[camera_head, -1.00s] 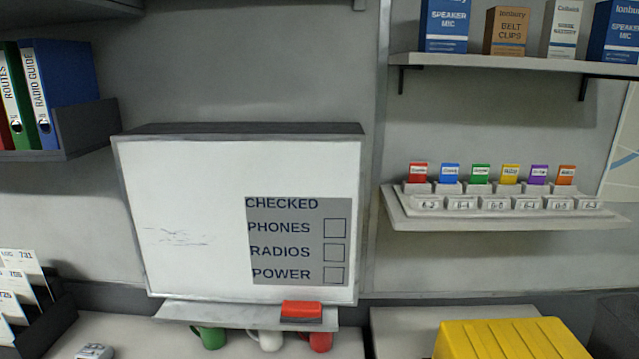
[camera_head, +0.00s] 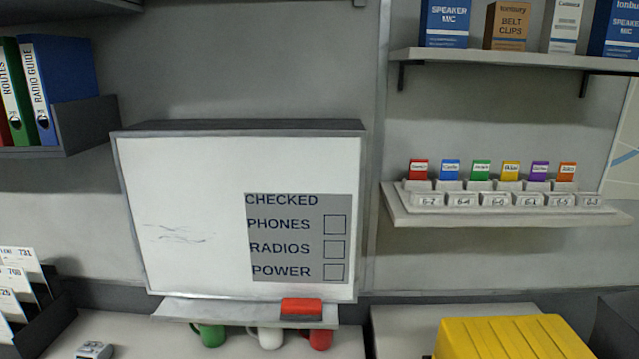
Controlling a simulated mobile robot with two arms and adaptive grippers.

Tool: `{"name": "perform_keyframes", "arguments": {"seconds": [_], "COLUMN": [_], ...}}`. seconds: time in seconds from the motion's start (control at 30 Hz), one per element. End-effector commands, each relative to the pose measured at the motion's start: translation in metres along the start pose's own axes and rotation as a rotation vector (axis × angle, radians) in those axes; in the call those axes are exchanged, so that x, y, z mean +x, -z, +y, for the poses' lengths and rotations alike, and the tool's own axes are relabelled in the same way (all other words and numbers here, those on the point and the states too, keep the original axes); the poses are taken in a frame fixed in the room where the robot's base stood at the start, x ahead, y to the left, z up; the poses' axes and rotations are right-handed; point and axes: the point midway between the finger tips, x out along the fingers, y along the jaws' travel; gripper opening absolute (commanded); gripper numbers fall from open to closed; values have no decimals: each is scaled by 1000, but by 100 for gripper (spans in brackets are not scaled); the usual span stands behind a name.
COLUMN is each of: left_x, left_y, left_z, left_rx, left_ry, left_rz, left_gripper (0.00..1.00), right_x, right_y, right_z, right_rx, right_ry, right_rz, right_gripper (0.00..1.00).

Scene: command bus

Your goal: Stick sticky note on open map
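No sticky note can be made out in this view. Part of what looks like a map (camera_head: 627,150) shows at the far right edge, pale with a blue line, mostly cut off by the frame. Whether it is the open map I cannot tell. Neither of my grippers is in view.
A whiteboard (camera_head: 190,190) with a red eraser (camera_head: 301,307) on its ledge (camera_head: 245,314) faces me. Mugs hang or stand below. A yellow case (camera_head: 505,340) is at lower right. Shelves hold boxes (camera_head: 515,27), coloured tags (camera_head: 480,170) and binders (camera_head: 58,85). A card rack (camera_head: 45,325) stands lower left.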

Motion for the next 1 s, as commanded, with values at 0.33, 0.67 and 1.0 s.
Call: {"name": "perform_keyframes", "arguments": {"seconds": [0.33,0.67,1.0], "left_x": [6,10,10], "left_y": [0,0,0], "left_z": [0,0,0], "left_rx": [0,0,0], "left_ry": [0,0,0], "left_rz": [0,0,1], "left_gripper": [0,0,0], "right_x": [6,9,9], "right_y": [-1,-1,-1], "right_z": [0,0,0], "right_rx": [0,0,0], "right_ry": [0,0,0], "right_rz": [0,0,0], "right_gripper": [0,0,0]}}
